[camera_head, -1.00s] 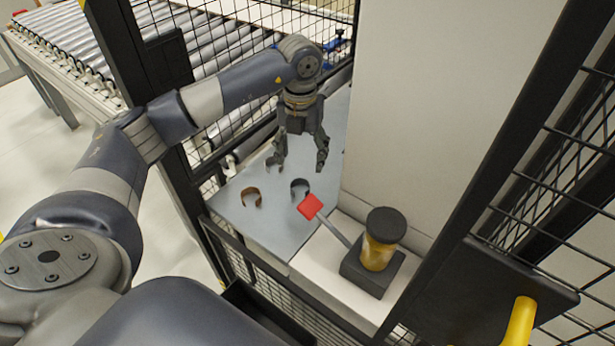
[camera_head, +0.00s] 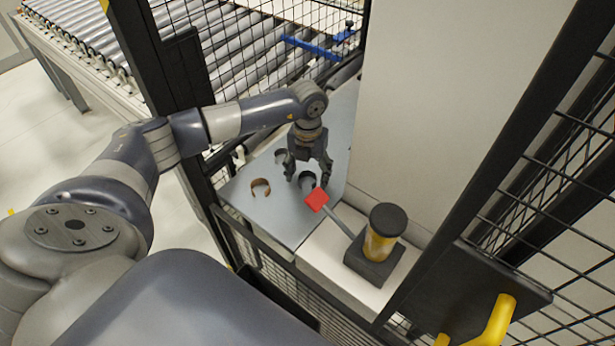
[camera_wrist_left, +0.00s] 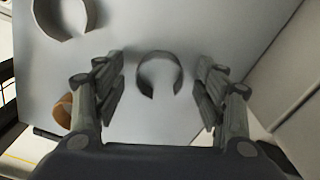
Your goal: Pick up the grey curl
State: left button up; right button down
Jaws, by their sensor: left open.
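A dark grey curl (camera_head: 307,178), an open ring, stands on the metal table. It also shows in the left wrist view (camera_wrist_left: 146,78), between the fingers with gaps on both sides. My left gripper (camera_head: 308,184) is open, pointing down at this curl; one finger is on each side of it. A second greyish curl (camera_head: 280,157) stands further back on the table, at the top left of the wrist view (camera_wrist_left: 62,33). A brown curl (camera_head: 261,189) stands to the left, partly hidden by a finger in the wrist view (camera_wrist_left: 61,112). My right gripper is not in view.
The metal table (camera_head: 270,217) is clear in front of the curls. A red-tipped rod (camera_head: 316,200) and a yellow-and-black beacon-like post (camera_head: 380,235) stand at its right. A pale machine wall (camera_head: 440,100) rises close to the gripper's right. Black mesh fencing (camera_head: 270,50) borders the table.

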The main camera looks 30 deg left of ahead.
pick_arm(q)
jog(key=c, duration=0.8)
jog(key=shift+r, duration=0.15)
